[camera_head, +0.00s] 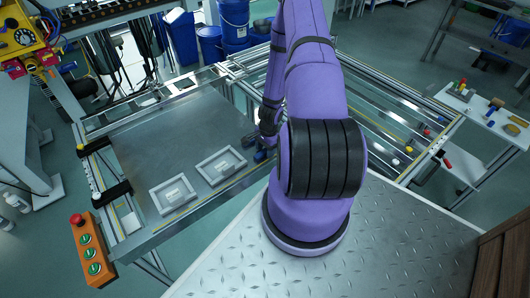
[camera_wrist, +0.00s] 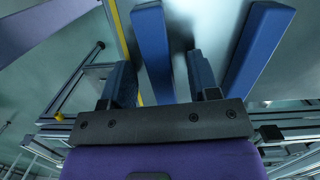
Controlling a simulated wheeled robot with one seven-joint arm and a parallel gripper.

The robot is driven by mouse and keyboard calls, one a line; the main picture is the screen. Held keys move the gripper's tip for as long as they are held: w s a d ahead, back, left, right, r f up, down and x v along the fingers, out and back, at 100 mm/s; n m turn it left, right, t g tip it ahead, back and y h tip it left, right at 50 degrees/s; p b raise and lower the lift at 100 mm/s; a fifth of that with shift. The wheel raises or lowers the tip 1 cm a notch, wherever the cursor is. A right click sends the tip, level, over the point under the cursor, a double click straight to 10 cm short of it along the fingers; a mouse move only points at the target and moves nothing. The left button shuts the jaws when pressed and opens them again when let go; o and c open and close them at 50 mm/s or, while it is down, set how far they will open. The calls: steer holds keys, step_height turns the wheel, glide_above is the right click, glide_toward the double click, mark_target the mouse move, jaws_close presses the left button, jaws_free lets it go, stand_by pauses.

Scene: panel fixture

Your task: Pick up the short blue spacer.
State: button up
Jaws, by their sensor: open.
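In the wrist view, two blue bar-shaped spacers lie on the grey metal surface. One blue spacer (camera_wrist: 151,40) shows between my fingers. The other blue spacer (camera_wrist: 262,40) lies to the right, slanted. I cannot tell surely from their size which is the short one. My gripper (camera_wrist: 158,63) is open, one finger on either side of the left spacer in the picture, with nothing clamped. Whether the fingers are level with it is unclear. In the head view, a small blue piece (camera_head: 260,156) shows beside my arm, which hides most of the gripper.
Two shallow grey trays, a near one (camera_head: 173,194) and a farther one (camera_head: 221,165), sit on the metal panel table (camera_head: 155,140). An orange button box (camera_head: 91,250) is at its front left corner. Aluminium rails frame the table. A side table (camera_head: 487,125) with small parts stands right.

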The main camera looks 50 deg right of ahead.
jaws_close()
steer(key=shift+r, duration=0.1)
